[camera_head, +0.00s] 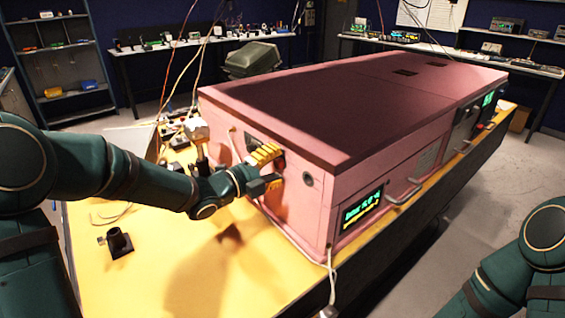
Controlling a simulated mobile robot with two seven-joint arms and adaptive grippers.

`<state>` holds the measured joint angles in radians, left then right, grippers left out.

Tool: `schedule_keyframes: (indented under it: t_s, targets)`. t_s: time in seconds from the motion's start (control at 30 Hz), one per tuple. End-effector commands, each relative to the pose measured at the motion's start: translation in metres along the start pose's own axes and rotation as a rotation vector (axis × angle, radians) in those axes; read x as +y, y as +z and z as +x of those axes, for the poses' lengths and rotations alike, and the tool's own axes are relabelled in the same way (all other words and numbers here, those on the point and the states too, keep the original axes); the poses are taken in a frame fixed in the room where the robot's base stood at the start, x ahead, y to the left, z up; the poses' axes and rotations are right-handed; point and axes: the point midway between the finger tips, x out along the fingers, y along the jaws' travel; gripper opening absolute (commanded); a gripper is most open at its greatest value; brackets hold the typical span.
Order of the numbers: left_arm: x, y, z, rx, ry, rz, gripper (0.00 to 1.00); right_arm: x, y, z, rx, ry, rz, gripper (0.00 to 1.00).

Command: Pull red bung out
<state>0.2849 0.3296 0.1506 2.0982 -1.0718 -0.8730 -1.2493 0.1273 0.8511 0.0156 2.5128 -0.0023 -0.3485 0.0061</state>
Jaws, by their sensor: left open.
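The pink foam enclosure (330,215) with a dark red lid stands on the yellow table. My left gripper (279,170) has yellow fingers, spread apart one above the other. It is at the enclosure's left end face, close to the wall. A round dark port (307,180) shows just right of the fingers. Of my right arm only links show at the lower right, and its gripper is out of view.
The yellow table (165,265) is mostly clear in front. A small black holder (119,241) stands at its left. A white cable (331,285) hangs by the enclosure's near corner. Wires and small devices crowd the table behind my left arm.

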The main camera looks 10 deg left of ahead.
Motion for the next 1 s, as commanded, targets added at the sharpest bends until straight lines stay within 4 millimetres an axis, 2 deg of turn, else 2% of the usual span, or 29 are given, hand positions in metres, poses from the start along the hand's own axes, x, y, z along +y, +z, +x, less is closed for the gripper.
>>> schedule_keyframes:
  t_s: [0.33,0.67,0.77,0.83,0.87,1.0]
  targets:
    - [0.0012,-0.0001,0.0001,0.0,0.0,0.001,0.58,0.0032,0.0007,0.0084,0.0,0.0,0.0,0.47]
    - [-0.0001,0.0,0.0,0.0,0.0,0.0,0.58,0.0033,0.0007,0.0087,0.0,0.0,0.0,0.47]
    - [0.0,0.0,0.0,0.0,0.0,0.0,0.29,0.0033,0.0007,0.0086,0.0,0.0,0.0,0.47]
    - [0.0,0.0,0.0,0.0,0.0,0.0,0.05,0.0033,0.0007,0.0087,0.0,0.0,0.0,0.47]
    - [0.0,0.0,0.0,0.0,0.0,0.0,0.0,0.0033,0.0007,0.0087,0.0,0.0,0.0,0.47]
    - [0.0001,0.0,0.0,0.0,0.0,0.0,0.0,0.0033,0.0007,0.0087,0.0,0.0,0.0,0.47]
